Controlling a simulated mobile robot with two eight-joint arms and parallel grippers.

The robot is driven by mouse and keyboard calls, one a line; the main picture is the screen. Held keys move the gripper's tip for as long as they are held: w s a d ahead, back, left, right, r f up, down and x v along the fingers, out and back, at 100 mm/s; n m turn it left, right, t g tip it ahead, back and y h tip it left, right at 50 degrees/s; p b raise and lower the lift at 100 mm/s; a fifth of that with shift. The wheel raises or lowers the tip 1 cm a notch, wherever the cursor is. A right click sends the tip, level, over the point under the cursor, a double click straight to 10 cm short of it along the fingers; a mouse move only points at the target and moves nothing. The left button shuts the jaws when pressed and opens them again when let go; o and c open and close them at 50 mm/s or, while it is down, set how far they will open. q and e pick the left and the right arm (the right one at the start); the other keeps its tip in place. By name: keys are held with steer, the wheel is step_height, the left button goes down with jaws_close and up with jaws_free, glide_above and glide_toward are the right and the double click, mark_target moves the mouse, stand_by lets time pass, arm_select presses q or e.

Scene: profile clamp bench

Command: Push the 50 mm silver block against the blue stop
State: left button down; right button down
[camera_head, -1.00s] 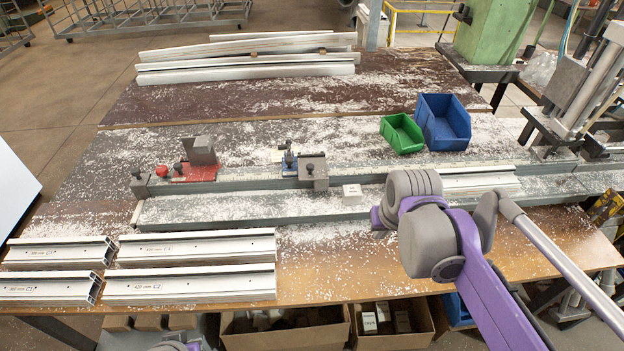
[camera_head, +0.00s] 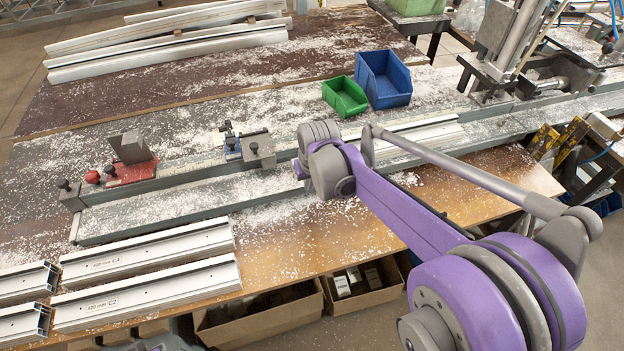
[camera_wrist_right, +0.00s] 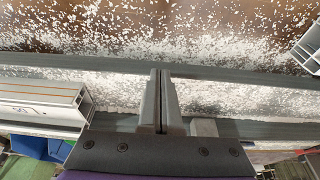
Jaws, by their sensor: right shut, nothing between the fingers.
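A small light block (camera_wrist_right: 203,127), apparently the silver block, shows right of the fingers in the right wrist view. I cannot tell whether they touch. The block is hidden behind my right wrist in the head view. My left gripper is not identifiable.
A red stop (camera_head: 130,170) sits at the rail's left end. Green (camera_head: 345,98) and blue (camera_head: 385,82) bins stand behind the rail. White profiles lie front left (camera_head: 145,290), at the back (camera_head: 170,48) and right of my wrist (camera_head: 425,135). White chips cover the bench.

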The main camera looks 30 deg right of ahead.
steer(key=shift+w+d, duration=0.2)
steer(key=shift+w, duration=0.55)
steer(key=shift+w+d, duration=0.15)
steer(key=shift+w, duration=0.55)
arm_select(q)
steer(key=shift+w+r, duration=0.15)
steer(key=shift+r, duration=0.15)
arm_select(e)
steer(key=shift+r, duration=0.1)
steer(key=shift+w+d, duration=0.2)
steer(key=shift+w, duration=0.6)
steer(key=shift+w+d, duration=0.2)
steer(key=shift+w, duration=0.55)
steer(key=shift+r, duration=0.1)
